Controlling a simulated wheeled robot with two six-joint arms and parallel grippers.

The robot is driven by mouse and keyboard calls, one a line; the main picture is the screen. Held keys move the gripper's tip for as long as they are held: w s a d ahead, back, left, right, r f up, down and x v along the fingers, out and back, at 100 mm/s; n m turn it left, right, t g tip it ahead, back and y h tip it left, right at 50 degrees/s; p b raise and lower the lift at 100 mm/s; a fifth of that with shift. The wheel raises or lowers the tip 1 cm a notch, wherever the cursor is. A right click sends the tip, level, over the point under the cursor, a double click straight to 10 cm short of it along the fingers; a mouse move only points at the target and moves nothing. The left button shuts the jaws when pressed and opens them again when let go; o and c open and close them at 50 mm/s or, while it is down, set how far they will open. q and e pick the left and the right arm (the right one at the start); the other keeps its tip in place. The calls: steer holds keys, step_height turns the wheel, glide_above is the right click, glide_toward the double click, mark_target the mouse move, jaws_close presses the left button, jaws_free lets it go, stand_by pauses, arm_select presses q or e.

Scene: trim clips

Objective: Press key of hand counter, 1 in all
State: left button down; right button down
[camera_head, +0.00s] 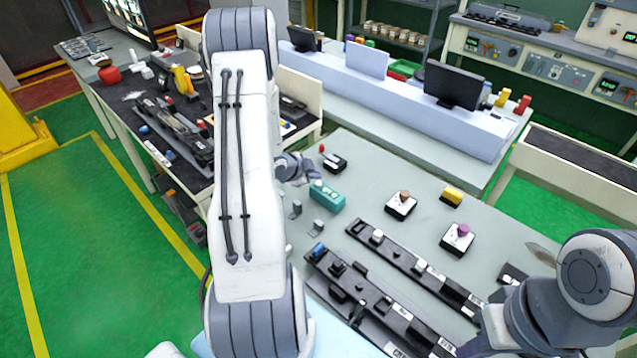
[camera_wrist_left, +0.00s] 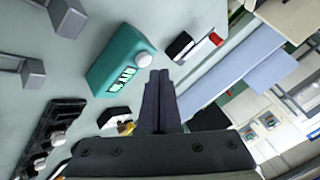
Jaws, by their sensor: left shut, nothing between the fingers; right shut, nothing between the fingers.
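The hand counter is a teal box (camera_head: 327,195) on the grey table in the head view, just right of my left arm. In the head view the left gripper (camera_head: 312,176) is partly hidden behind my arm. My right gripper is out of view; only its arm shows at lower right.
Black fixture rails (camera_head: 375,305) lie in front of the counter. Two grey brackets (camera_head: 317,229) stand near it. A small black box with a red knob (camera_head: 333,162) sits behind it.

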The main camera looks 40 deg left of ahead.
arm_select(q)
steer(key=shift+f, duration=0.1)
stand_by(0.3)
steer(key=shift+f+b, duration=0.35)
steer(key=shift+b, duration=0.05)
steer(key=shift+f+b, duration=0.45)
stand_by(0.6)
steer(key=shift+r, duration=0.15)
steer(key=shift+r+p, duration=0.75)
step_height(320, 180, up, 5)
steer(key=p, duration=0.4)
